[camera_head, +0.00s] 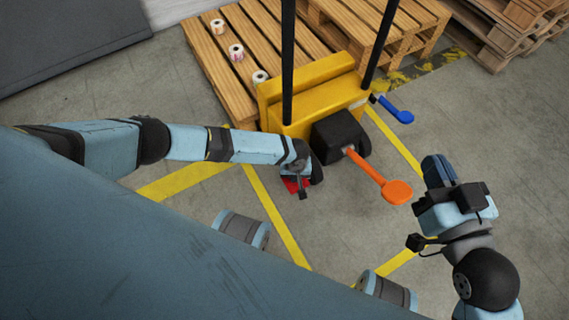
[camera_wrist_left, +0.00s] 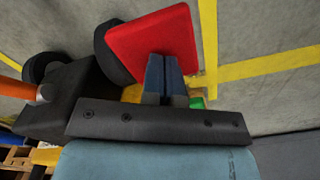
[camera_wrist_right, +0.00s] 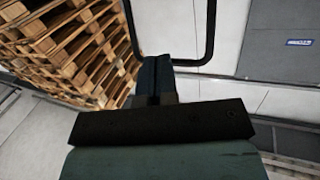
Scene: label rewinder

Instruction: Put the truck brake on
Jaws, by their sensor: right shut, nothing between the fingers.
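The yellow pallet truck (camera_head: 318,92) stands in the middle of the head view. A red pedal (camera_head: 291,184) sits low at its near side, partly hidden under my left gripper (camera_head: 302,188). In the left wrist view the red pedal (camera_wrist_left: 153,42) is large, beside a dark wheel, with my left fingertips (camera_wrist_left: 165,60) overlapping its lower edge. Those fingers look shut with nothing between them. I cannot tell whether they touch the pedal. A bit of green (camera_wrist_left: 197,102) shows behind the fingers. My right gripper (camera_head: 438,170) is shut and empty, raised to the right of the truck.
An orange lever (camera_head: 380,178) sticks out toward me from the truck's black housing (camera_head: 340,135), between my grippers. A blue lever (camera_head: 396,109) is at its right side. A wooden pallet (camera_head: 222,75) with label rolls lies behind.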

